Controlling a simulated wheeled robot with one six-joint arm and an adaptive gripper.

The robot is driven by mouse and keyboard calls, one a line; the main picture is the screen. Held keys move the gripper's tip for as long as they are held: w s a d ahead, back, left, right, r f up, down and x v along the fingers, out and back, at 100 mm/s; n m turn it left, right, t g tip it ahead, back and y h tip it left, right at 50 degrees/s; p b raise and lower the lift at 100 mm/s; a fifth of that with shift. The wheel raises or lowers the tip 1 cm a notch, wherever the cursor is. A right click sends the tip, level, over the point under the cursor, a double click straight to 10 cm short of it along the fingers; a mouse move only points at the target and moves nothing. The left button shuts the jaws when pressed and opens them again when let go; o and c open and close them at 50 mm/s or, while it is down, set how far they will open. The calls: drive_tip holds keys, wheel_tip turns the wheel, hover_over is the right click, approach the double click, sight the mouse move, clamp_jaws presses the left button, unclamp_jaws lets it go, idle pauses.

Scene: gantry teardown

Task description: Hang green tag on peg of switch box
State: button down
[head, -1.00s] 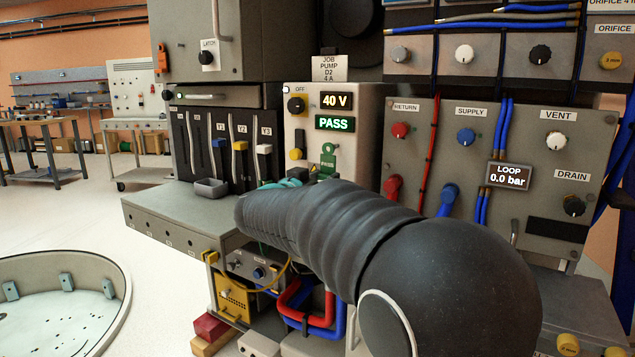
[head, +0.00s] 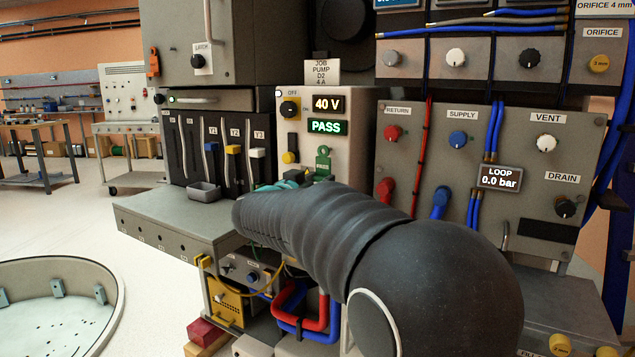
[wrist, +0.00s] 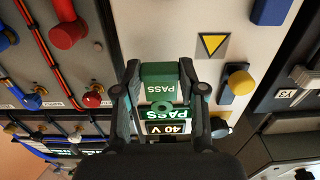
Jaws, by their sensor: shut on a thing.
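The green tag (wrist: 159,79) is between the two fingers of my gripper (wrist: 160,69) in the wrist view, with its lettering upside down. My gripper is shut on it. The tag's ring end points toward the lit displays. In the head view the tag (head: 323,160) is upright, ring up, in front of the switch box (head: 347,152), just below the green PASS display. The box has a dark knob marked OFF, a 40 V display and a yellow button. I cannot make out the peg, nor whether the ring is around it. My arm hides the box's lower part.
The yellow button (wrist: 240,82) stands out close beside one finger in the wrist view. A panel with red and blue knobs (head: 458,139) is to the right. A grey tray (head: 204,192) sits on the bench at left.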

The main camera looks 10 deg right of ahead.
drive_tip(key=shift+x, duration=1.15)
drive_tip(key=c, duration=0.6)
unclamp_jaws()
drive_tip(key=shift+w, duration=0.1)
